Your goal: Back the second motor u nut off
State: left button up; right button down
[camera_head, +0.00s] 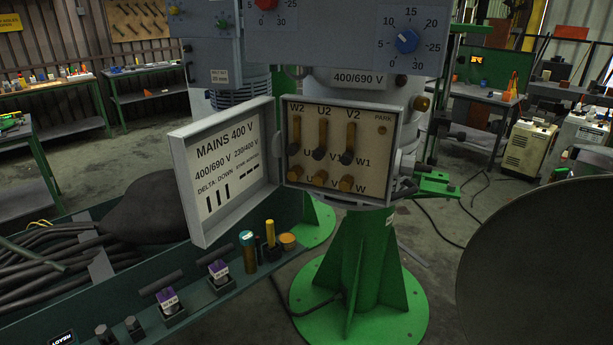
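The motor terminal box (340,118) stands open, mounted on the motor with a green pedestal (362,270). Its lid (222,165) hangs open to the left and carries a MAINS 400 V wiring label. Brass posts with dark lower ends sit in a row under the labels W2, U2 and V2. Below them are brass nuts; the lower-left nut (293,173) sits beside a U label, with a middle nut (319,178) and a right nut (347,183) near V and W. Whether any nut is loose cannot be told. Neither gripper is in view.
A green bench (250,288) along the lower left holds purple-labelled blocks (219,270), a teal cylinder (248,250) and a yellow-handled tool (270,234). Dark cables (60,262) lie at the left. A large dark round shape (545,265) fills the lower right. A control panel (412,35) is above.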

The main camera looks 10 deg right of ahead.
aim_at(295, 172)
jog(key=i+l, duration=0.15)
jog(key=l, duration=0.25)
jog(key=i+l, duration=0.15)
jog(key=l, duration=0.25)
jog(key=i+l, duration=0.1)
jog(key=l, duration=0.3)
jog(key=i+u, duration=0.05)
